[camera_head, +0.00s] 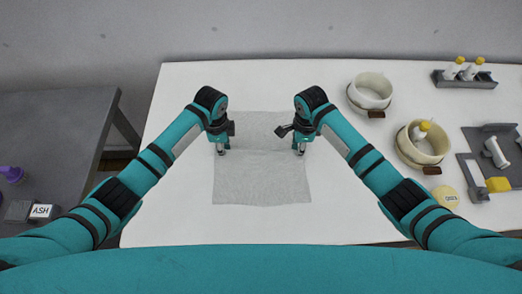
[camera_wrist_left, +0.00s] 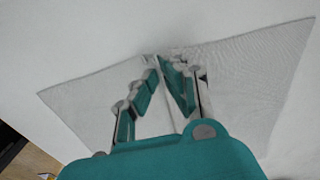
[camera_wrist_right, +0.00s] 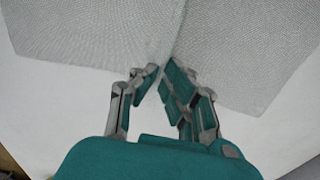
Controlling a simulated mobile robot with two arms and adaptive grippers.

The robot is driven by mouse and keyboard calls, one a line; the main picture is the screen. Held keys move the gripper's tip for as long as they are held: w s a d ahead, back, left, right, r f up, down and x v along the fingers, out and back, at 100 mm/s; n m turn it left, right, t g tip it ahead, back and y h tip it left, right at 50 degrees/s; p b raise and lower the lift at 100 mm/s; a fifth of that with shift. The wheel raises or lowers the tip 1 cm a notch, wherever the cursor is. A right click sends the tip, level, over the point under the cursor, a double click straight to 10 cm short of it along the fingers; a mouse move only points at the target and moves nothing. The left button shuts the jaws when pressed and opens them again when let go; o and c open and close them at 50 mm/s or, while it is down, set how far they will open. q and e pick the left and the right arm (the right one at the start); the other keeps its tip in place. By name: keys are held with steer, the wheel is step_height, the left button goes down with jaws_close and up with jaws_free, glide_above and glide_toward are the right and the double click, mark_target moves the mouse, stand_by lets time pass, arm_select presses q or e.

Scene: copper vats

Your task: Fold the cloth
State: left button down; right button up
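The light grey cloth (camera_head: 262,182) lies spread on the white table in the head view, with a crease running across it between my grippers. My left gripper (camera_head: 221,151) points down at the cloth's left edge, about midway along. My right gripper (camera_head: 300,151) is at the right edge, opposite it. In the left wrist view the fingers (camera_wrist_left: 158,62) close together on the cloth (camera_wrist_left: 245,75). In the right wrist view the fingertips (camera_wrist_right: 160,68) meet at a ridge in the cloth (camera_wrist_right: 90,35). The cloth between the fingertips is mostly hidden.
A rack of yellow-capped bottles (camera_head: 465,73) is at the back right. A yellow round disc (camera_head: 445,197) lies front right. A grey side table (camera_head: 60,125) stands left.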

arm_select(q)
steer(key=shift+s+a+f, duration=0.1)
steer(key=shift+s+f, duration=0.05)
steer(key=shift+f, duration=0.05)
arm_select(e)
steer(key=shift+s+d+f, duration=0.1)
steer(key=shift+s+f, duration=0.05)
jaws_close()
